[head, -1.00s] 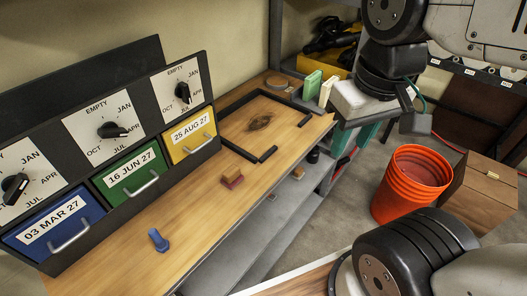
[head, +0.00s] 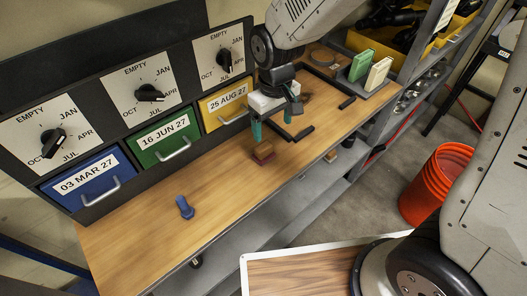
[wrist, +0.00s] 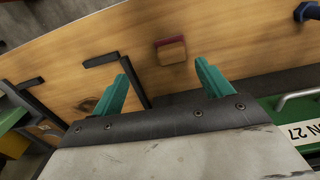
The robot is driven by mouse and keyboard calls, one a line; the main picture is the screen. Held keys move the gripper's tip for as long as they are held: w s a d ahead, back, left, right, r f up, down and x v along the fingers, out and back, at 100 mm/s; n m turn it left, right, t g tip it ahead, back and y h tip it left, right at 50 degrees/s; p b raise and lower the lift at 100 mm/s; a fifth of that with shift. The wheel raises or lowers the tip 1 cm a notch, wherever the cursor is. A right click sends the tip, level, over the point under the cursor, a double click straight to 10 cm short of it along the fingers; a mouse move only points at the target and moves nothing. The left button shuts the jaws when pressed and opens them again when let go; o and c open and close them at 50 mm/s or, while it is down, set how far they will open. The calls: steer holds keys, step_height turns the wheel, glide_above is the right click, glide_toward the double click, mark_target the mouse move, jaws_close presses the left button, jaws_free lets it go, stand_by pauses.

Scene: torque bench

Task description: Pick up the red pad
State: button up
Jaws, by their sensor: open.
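The red pad (head: 265,159) lies on the wooden bench top, a small dark red piece with a tan-brown block (head: 262,149) on or against it. In the wrist view the red pad (wrist: 170,41) shows as a dark red edge beside the tan block (wrist: 172,54). My gripper (head: 272,126) is open and empty, with two teal fingers pointing down just behind the pad. In the wrist view my gripper (wrist: 161,62) has its fingertips apart, and the pad lies beyond them, roughly between their lines. Nothing hides the pad.
Blue, green and yellow drawers (head: 174,139) with dials stand along the back. A blue peg-like piece (head: 185,207) lies on the bench at left. Black bars (head: 304,133) lie right of my gripper. Green (head: 361,65) and cream (head: 378,74) blocks stand farther right.

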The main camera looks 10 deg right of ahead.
mark_target(264, 146)
steer(key=f, duration=0.3)
steer(key=a+f, duration=0.1)
steer(key=f, duration=0.2)
steer(key=a+f, duration=0.1)
steer(key=f, duration=0.3)
steer(key=shift+a, duration=0.15)
steer(key=c, duration=1.1)
